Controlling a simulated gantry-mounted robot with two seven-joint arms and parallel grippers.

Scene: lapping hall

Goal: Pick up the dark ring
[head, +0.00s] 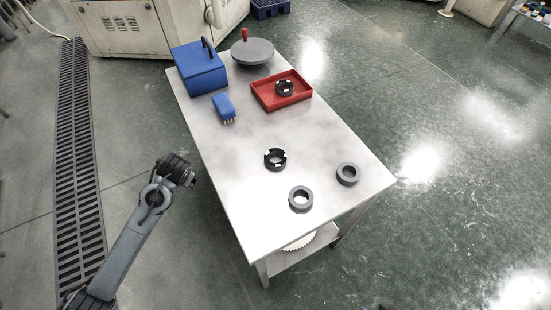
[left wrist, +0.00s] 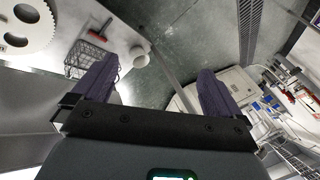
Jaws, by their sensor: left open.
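A dark ring (head: 275,159) with light marks on its rim lies flat on the bare middle of the metal table (head: 240,140). A similar dark ring (head: 284,88) lies in the red tray (head: 267,103). Two greyer rings, one (head: 301,198) near the front edge and one (head: 347,173) near the right edge, lie on the table. My left gripper (head: 180,170) is off the table's left side, apart from all rings. In the left wrist view its two fingers (left wrist: 157,88) are spread with nothing between them; no ring is seen there. My right gripper is not seen.
A blue box (head: 200,70), a blue brush (head: 224,107) and a round grey plate with a red knob (head: 253,53) stand at the table's far end. The left wrist view shows a white toothed disc (left wrist: 22,25) and a wire basket (left wrist: 88,58). Space around the nearer rings is clear.

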